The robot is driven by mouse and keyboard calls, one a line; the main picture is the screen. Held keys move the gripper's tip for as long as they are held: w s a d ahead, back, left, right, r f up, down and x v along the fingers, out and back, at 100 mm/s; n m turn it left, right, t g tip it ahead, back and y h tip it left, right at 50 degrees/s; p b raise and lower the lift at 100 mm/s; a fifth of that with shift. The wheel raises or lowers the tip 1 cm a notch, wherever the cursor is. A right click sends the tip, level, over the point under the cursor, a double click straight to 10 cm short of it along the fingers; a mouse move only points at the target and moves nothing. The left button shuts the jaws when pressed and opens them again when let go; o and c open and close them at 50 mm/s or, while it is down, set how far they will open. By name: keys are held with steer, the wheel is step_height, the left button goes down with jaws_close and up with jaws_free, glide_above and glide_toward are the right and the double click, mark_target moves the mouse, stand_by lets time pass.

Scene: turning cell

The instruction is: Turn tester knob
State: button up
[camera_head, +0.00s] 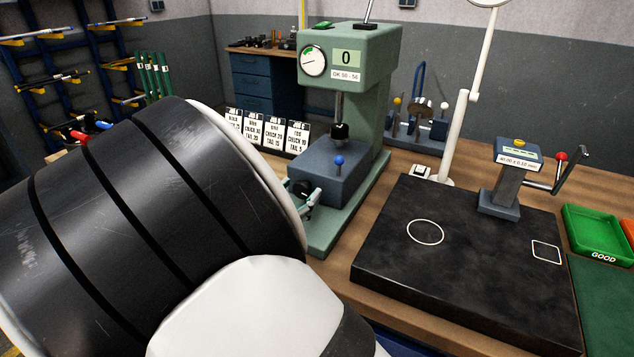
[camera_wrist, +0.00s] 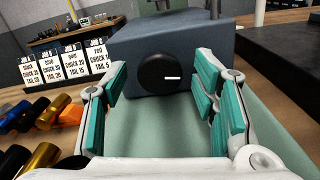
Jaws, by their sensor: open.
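The tester knob (camera_wrist: 156,73) is a round black disc with a short white mark pointing right, on the block's near face. My gripper (camera_wrist: 160,92) is open with teal-padded fingers on either side of the knob, apparently not touching it. In the head view, my arm hides most of the gripper (camera_head: 312,204).
Job cards (camera_head: 265,132) stand left of the tester. A black surface plate (camera_head: 470,260) with a gauge stand (camera_head: 502,185) lies to the right, beside a green GOOD tray (camera_head: 598,235). Coloured cylinders (camera_wrist: 38,120) lie at left in the wrist view. A blue-ball lever (camera_head: 339,161) rises by the block.

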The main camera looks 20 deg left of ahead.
steer(key=s, duration=0.7)
steer(key=s+a, duration=0.1)
steer(key=s, duration=0.3)
stand_by(0.9)
